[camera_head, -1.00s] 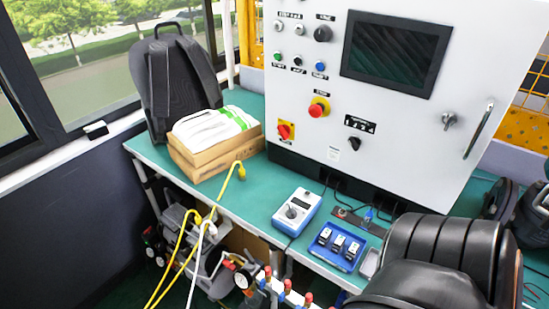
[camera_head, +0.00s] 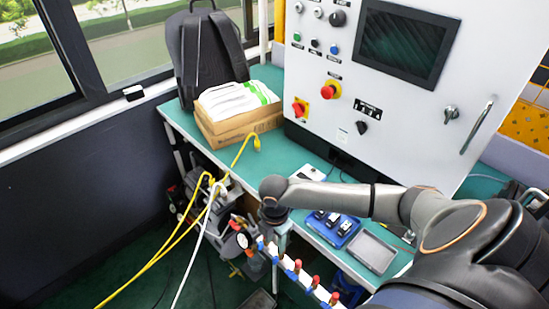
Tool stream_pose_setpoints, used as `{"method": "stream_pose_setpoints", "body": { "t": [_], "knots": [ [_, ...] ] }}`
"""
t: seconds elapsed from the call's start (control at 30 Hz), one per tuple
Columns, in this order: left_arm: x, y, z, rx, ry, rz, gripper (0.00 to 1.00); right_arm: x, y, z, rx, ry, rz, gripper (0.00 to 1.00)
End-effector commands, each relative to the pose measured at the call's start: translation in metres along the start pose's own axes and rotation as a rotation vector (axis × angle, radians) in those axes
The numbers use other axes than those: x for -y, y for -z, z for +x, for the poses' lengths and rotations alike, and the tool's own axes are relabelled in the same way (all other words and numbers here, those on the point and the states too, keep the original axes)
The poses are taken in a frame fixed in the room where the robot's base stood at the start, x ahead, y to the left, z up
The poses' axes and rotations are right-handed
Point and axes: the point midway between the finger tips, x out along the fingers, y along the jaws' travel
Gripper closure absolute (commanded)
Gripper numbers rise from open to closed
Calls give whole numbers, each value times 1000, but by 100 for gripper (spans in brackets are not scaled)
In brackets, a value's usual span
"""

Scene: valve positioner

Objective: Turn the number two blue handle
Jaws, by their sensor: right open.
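A white manifold bar (camera_head: 300,277) runs diagonally along the bottom, with several red-topped outlets (camera_head: 298,266) and small blue handles (camera_head: 290,274) in a row. I cannot read any numbers, so I cannot tell which handle is number two. My right gripper (camera_head: 271,226) points down above the bar's upper-left end, near the first outlets. The gripper is open, but its fingertips are small, dark and hard to make out. I cannot tell whether it touches anything. My left gripper is not in view.
A green bench (camera_head: 196,139) carries a cardboard box (camera_head: 240,131), a blue tray (camera_head: 333,236) and a grey tray (camera_head: 372,250). A white control cabinet (camera_head: 405,125) stands behind my right arm. Yellow hoses (camera_head: 172,241) and a gauge (camera_head: 244,240) are beside the manifold.

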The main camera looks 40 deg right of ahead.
Motion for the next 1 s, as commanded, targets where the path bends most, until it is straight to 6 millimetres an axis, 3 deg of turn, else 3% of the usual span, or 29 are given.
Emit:
{"method": "stream_pose_setpoints", "body": {
  "t": [0.2, 0.4, 0.63, 1.0],
  "knots": [
    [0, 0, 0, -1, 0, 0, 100, 1, 1, 48, -2, 3, 3, 57],
    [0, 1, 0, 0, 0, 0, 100, 0, 1, 80, -1, 1, 3, 57],
    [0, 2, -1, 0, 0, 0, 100, 0, 1, 97, -2, -1, 3, 57],
    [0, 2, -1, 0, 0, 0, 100, 0, 1, 100, -2, -2, 1, 60]
  ]
}}
